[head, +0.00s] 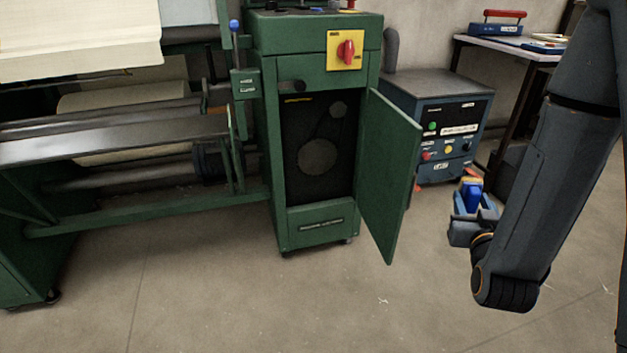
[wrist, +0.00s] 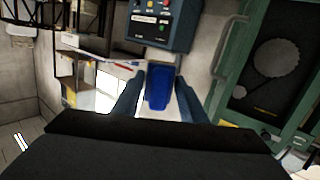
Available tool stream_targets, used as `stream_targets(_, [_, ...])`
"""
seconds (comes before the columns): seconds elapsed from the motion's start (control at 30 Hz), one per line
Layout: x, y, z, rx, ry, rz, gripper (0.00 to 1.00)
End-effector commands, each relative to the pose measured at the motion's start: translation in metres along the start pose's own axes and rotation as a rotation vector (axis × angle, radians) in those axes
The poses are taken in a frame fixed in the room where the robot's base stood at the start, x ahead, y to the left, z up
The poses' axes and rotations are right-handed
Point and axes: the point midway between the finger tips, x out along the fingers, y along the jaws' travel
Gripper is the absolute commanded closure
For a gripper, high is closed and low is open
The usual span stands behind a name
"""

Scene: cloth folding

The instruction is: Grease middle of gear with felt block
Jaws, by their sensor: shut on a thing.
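My gripper (head: 473,207) is shut on a blue block with a yellow part, which I take for the felt block (head: 470,188). The block points upward, right of the open cabinet door. In the wrist view, the blue felt block (wrist: 159,91) sits between the two fingers of my gripper (wrist: 157,82). A large round grey gear (head: 317,156) and a smaller round one (head: 338,109) show inside the dark cabinet opening. The wrist view also shows the large gear (wrist: 278,61) and small gear (wrist: 245,93), both apart from the block.
The green cabinet door (head: 390,179) stands open between my gripper and the gears. A blue-grey control box (head: 440,120) stands behind it, and a table (head: 508,47) at the back right. A machine with rollers (head: 110,130) is at left. The front floor (head: 250,305) is clear.

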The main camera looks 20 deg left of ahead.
Motion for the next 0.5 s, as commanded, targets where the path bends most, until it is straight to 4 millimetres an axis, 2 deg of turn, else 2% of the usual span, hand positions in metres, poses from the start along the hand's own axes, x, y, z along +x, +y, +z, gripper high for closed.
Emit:
stream_targets(0.03, [-0.004, 0.001, -0.01, 0.0, 0.0, 0.0, 0.79])
stream_targets(0.2, [-0.012, 0.003, -0.03, 0.0, 0.0, 0.0, 0.79])
stream_targets(0.5, [-0.024, 0.005, -0.059, 0.0, 0.0, 0.0, 0.79])
